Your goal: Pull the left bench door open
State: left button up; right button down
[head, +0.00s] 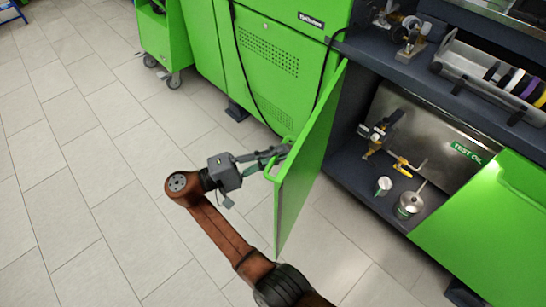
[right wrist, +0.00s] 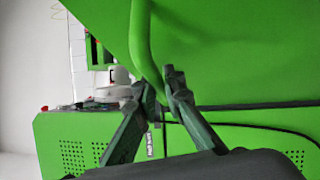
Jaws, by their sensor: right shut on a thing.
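The green left bench door (head: 308,150) stands swung out from the bench in the head view, seen nearly edge-on. The inside of the bench behind it is open to view. My right gripper (head: 277,158) is at the door's outer side, shut on the green door handle (head: 271,172). In the right wrist view the two dark fingers of my right gripper (right wrist: 160,90) close around the lower part of the curved handle (right wrist: 145,42). The door panel (right wrist: 235,50) fills the upper right there. My left gripper does not show.
Inside the bench are a metal tank (head: 435,125) labelled TEST OIL, a brass valve (head: 378,138) and metal cans (head: 408,205). A green right door (head: 485,235) is at lower right. A green cabinet (head: 270,65) with a hanging black cable stands behind. Tiled floor (head: 90,190) is clear at left.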

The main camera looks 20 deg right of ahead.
jog(key=shift+w+a+f, duration=0.1)
jog(key=shift+w+a, duration=0.05)
jog(key=shift+w, duration=0.05)
dwell(0.4)
jog(key=c, duration=2)
grip_release()
jog(key=shift+c, duration=0.2)
jog(key=shift+w+r, duration=0.1)
jog(key=shift+r, duration=0.1)
